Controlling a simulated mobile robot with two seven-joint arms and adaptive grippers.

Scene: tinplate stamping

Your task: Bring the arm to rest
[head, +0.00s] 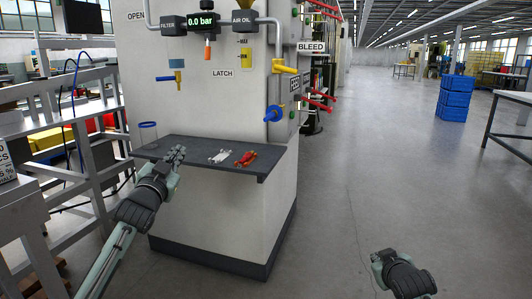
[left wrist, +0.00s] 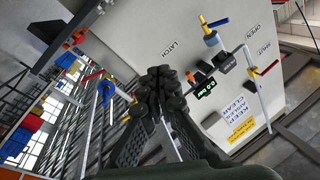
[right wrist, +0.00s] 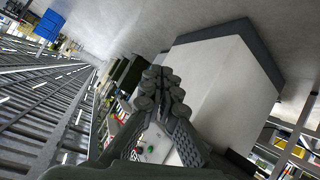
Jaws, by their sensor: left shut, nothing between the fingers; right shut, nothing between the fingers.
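My left gripper (head: 174,158) is shut and empty in the head view, over the left part of the dark shelf (head: 200,150) on the front of the machine. It also shows shut in the left wrist view (left wrist: 160,75). My right gripper (head: 378,258) is low at the lower right of the head view, over open floor and apart from everything. In the right wrist view its fingers (right wrist: 158,75) are together with nothing between them.
The white machine (head: 225,100) carries a 0.0 bar display (head: 201,20), a yellow-handled valve (head: 284,67) and a blue knob (head: 273,113). White (head: 220,157) and red (head: 246,158) tools lie on the shelf. Blue crates (head: 455,97) stand far right.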

